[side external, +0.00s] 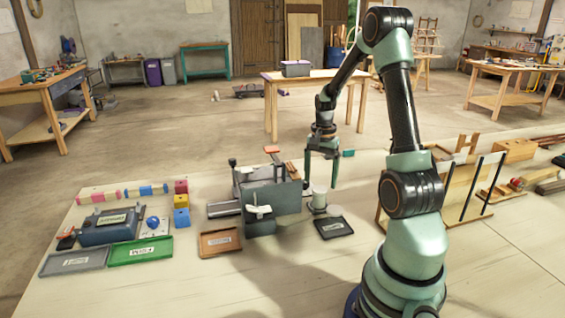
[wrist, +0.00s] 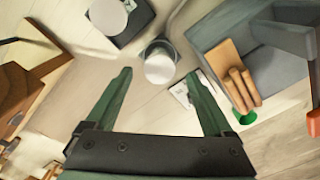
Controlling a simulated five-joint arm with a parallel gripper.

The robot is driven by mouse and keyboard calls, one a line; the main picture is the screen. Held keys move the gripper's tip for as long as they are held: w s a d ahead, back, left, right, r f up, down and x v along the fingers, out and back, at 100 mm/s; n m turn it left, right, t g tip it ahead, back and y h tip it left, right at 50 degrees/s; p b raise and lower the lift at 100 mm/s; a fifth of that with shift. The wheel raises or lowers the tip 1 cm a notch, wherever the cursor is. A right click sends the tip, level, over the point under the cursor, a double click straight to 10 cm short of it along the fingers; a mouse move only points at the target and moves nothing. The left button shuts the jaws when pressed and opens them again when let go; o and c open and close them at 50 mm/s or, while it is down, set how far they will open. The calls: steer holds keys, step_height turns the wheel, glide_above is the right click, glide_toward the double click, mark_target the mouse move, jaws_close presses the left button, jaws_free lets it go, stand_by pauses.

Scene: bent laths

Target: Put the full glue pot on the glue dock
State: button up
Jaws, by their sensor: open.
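A pale, white-topped cylindrical pot (side external: 319,194) stands near a dark round base, just beyond a black labelled tray (side external: 334,227). The pot (wrist: 160,68) also shows in the wrist view, ahead of and between my fingertips. Its contents are not visible. Another pale round shape (wrist: 108,15) overlaps a dark square at the top of the wrist view; I cannot tell what it is. My gripper (side external: 321,184) is open and empty, pointing down by the pot; it shows in the wrist view too (wrist: 158,82). I cannot read which thing is the glue dock.
A grey clamp block (side external: 272,205) stands close on the left of the pot. A brown tray (side external: 220,241), a green tray (side external: 141,250) and a grey tray (side external: 74,261) lie further left. A wooden rack (side external: 456,190) stands right. Bare bench lies in front of the trays.

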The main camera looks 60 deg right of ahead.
mark_target(319, 189)
step_height(319, 189, up, 5)
steer(key=shift+r, duration=0.1)
steer(key=w+a+r+n+t+h, duration=0.1)
steer(key=w+a+r+n, duration=0.1)
steer(key=a+r+n, duration=0.35)
steer(key=w+a+r+n+t, duration=0.1)
steer(key=w+a+r+n, duration=0.15)
steer(key=a, duration=0.55)
steer(key=s+a+r+n+t, duration=0.1)
steer(key=a+n, duration=0.4)
steer(key=a, duration=0.3)
steer(key=s+a+r+n+t+y, duration=0.1)
steer(key=s+a+r+n+t, duration=0.1)
steer(key=a+n, duration=0.3)
steer(key=a, duration=0.3)
steer(key=shift+a+t, duration=0.2)
steer(key=shift+t, duration=0.1)
